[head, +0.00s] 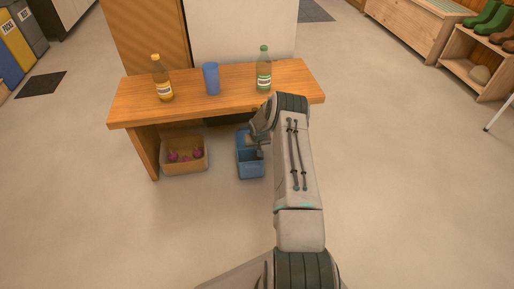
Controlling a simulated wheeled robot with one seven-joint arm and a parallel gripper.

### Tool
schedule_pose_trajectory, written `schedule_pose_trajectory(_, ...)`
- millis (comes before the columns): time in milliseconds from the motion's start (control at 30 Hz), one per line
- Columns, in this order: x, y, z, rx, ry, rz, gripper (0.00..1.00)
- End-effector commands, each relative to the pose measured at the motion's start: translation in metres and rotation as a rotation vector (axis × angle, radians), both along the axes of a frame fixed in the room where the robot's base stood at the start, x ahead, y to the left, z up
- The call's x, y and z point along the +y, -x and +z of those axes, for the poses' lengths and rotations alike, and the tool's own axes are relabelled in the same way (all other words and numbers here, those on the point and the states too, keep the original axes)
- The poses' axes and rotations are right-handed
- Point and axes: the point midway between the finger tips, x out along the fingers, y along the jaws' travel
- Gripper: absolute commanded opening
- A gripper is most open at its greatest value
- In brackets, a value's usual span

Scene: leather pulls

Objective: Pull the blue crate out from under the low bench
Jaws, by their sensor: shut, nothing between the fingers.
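The low wooden bench (215,88) stands ahead of me. The blue crate (250,170) is on the floor under the bench's right half, with its near end showing in front of the bench's front edge. My gripper (257,150) is down at the crate, at its upper right in the picture, and looks shut with nothing seen between the fingers. Part of my gripper and the crate's right side are hidden behind my arm. I cannot tell whether the fingers touch the crate.
A cardboard box (184,170) with several dark pink things sits left of the crate under the bench. A yellow bottle (162,80), a blue cup (211,79) and a green bottle (264,72) stand on the bench top. The floor in front is clear.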

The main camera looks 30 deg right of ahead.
Motion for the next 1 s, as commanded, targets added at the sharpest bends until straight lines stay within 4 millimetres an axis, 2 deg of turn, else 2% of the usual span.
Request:
schedule_pose_trajectory(33,-0.001,-0.003,-0.016,0.000,-0.001,-0.001,0.00)
schedule_pose_trajectory(233,-0.004,-0.014,-0.047,-0.001,0.000,-0.002,0.00)
schedule_pose_trajectory(300,-0.002,-0.008,-0.039,0.001,0.001,0.001,0.00)
schedule_pose_trajectory(633,0.005,0.017,-0.040,0.001,0.001,0.002,0.00)
schedule_pose_trajectory(1000,0.007,0.026,-0.039,0.000,0.000,0.000,0.00)
